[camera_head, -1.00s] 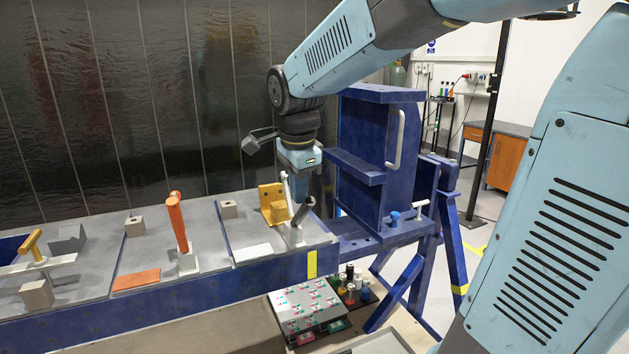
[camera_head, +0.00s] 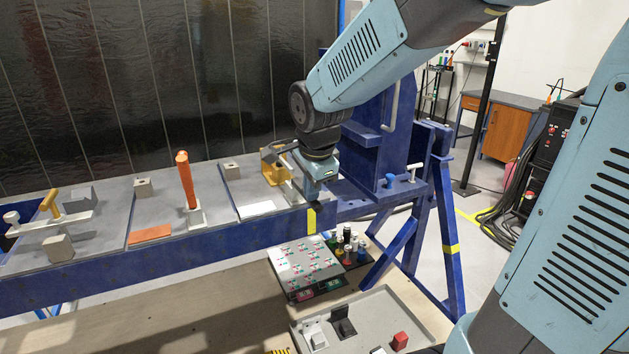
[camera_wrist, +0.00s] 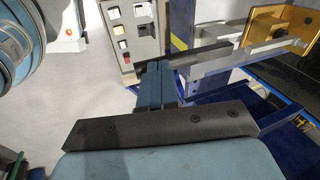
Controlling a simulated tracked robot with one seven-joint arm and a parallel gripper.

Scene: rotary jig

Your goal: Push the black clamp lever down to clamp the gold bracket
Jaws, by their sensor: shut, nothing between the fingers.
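The gold bracket (camera_head: 271,168) stands on the right-hand grey plate of the blue bench, and it shows at the top right of the wrist view (camera_wrist: 266,24). In the wrist view the black clamp lever (camera_wrist: 200,54) runs from my fingertips toward a grey metal bar (camera_wrist: 232,57) beside the bracket. My gripper (camera_wrist: 155,70) is shut and empty, its tips over or against the lever's outer end; I cannot tell whether they touch. In the head view my gripper (camera_head: 311,198) is low, just right of the bracket, and hides most of the lever.
An orange upright handle (camera_head: 187,180) and a gold-topped clamp (camera_head: 51,205) stand farther left. A blue upright frame (camera_head: 376,140) is close on the right of my gripper. A button panel (camera_head: 303,267) and a grey tray (camera_head: 372,310) lie in front below.

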